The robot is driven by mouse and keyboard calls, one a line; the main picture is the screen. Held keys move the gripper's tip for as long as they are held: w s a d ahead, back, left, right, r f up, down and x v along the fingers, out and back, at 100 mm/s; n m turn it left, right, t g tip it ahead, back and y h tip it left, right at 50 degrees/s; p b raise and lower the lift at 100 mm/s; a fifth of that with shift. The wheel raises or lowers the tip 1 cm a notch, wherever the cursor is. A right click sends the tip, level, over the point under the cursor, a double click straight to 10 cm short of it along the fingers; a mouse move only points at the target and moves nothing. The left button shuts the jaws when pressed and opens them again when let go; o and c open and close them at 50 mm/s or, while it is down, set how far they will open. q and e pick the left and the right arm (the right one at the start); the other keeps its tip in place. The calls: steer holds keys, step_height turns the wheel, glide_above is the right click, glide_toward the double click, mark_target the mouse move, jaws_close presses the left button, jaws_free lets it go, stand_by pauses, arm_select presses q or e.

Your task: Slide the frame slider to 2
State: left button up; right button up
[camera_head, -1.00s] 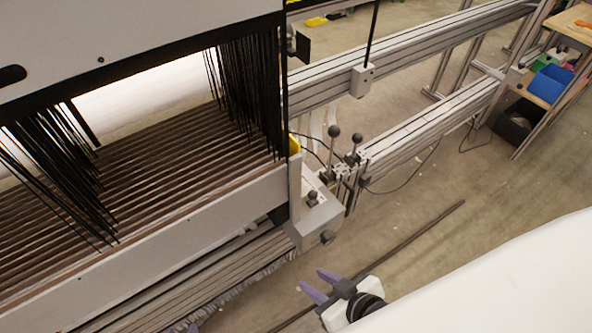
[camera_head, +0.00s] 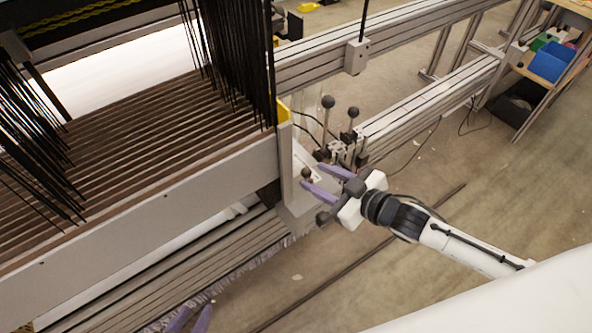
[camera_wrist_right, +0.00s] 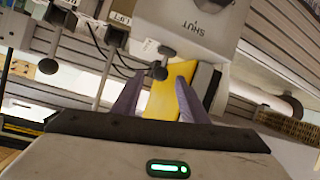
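The loom frame (camera_head: 150,205) fills the left of the head view, with a grey control box (camera_head: 300,205) at its right end. A small dark knob (camera_head: 306,173) stands on this box. I cannot tell for certain which part is the frame slider, and no number 2 is readable. My right gripper (camera_head: 312,178) is open beside the knob, with purple fingers. In the right wrist view its fingers (camera_wrist_right: 160,76) are apart, with a yellow part behind them and a dark knob (camera_wrist_right: 158,71) near the left fingertip. My left gripper (camera_head: 191,312) shows only its separated purple fingers at the bottom edge.
Two ball-topped levers (camera_head: 328,102) (camera_head: 352,112) rise behind the control box. A box marked SHUT (camera_wrist_right: 195,25) is at the top of the wrist view. Metal rails (camera_head: 430,110) run to the upper right. A dark rod (camera_head: 370,255) lies on open floor.

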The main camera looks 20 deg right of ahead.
mark_target(296, 175)
steer(key=b+x, duration=0.2)
steer(key=x, duration=0.7)
steer(key=shift+c, duration=0.5)
jaws_close()
